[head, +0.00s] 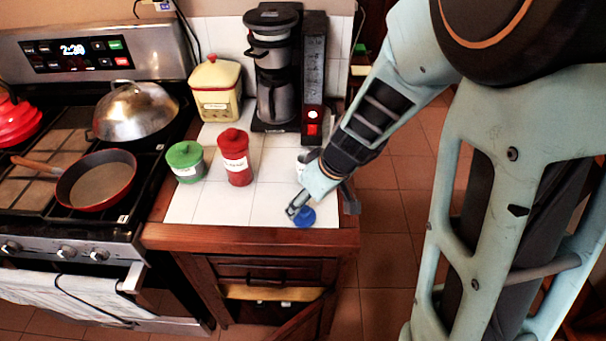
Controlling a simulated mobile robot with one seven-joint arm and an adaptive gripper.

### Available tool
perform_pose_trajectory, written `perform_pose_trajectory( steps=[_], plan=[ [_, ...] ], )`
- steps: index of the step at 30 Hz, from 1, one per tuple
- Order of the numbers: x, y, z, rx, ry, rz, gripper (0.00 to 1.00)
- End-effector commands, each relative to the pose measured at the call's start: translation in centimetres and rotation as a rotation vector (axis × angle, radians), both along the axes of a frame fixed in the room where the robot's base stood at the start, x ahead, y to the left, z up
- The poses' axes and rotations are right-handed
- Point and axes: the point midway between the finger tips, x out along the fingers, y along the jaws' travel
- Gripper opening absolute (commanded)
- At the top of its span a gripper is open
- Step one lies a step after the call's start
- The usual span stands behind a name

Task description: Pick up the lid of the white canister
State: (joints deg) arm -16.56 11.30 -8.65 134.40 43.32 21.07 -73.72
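A round blue lid (304,218) shows at the front right of the white tiled counter, close to the front edge. My gripper (298,211) points down at the lid, its fingertips at or against the lid's upper left side. I cannot tell whether the fingers are closed on it or whether the lid rests on the tiles. A whitish canister (303,158) stands farther back on the counter, mostly hidden behind my wrist; its top is not clear.
A red canister (236,160), a green-lidded canister (186,162) and a yellow canister (216,90) stand to the left. A coffee maker (272,75) is at the back. A stove with a red pan (97,182) adjoins.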

Motion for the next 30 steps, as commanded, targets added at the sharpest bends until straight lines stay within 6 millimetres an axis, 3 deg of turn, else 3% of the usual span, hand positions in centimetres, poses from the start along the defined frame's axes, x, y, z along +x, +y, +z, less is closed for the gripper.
perform_pose_trajectory(
  steps=[5, 15, 25, 30],
  plan=[
    [0.3, 0.2, -1.0, 0.0, 0.001, -0.001, 0.64],
    [1.3, 0.7, -5.0, 0.0, 0.0, -0.001, 0.64],
    [1.5, 0.9, -5.5, 0.001, -0.002, -0.001, 0.64],
    [1.5, 0.9, -5.5, 0.001, -0.002, -0.001, 0.48]
  ],
)
